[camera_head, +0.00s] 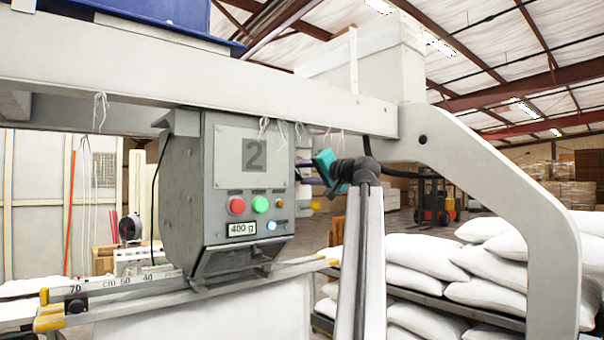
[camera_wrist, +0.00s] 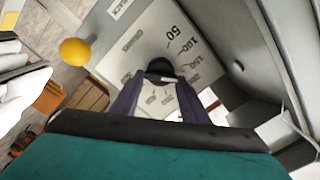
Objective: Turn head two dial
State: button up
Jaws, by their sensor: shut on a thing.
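The head two unit is a grey box (camera_head: 252,175) marked "2", hanging under a white beam. Its front has a red button, a green button, a lit white button and a display reading "400 g". In the wrist view, a black dial knob (camera_wrist: 159,66) with a pale pointer sits on a light scale plate (camera_wrist: 140,40) marked 50, 100 and 150. My gripper (camera_wrist: 160,92) has its two dark fingers shut on the knob. In the head view, my gripper (camera_head: 312,178) reaches the right side of the box, and the dial is hidden there.
A yellow knob (camera_wrist: 75,51) sticks out beside the scale plate. A white frame leg (camera_head: 500,190) curves down at the right. White sacks (camera_head: 430,255) are stacked behind my arm. A ruled rail (camera_head: 110,285) runs below the box.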

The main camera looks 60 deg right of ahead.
jog(key=shift+w+m, duration=0.1)
jog(key=shift+m, duration=0.6)
jog(key=o, duration=1.1)
jog(key=shift+w, duration=0.25)
jog(key=shift+c, duration=0.2)
jog(key=shift+s, duration=0.1)
jog(key=shift+s, duration=0.1)
jog(key=shift+s+f, duration=0.1)
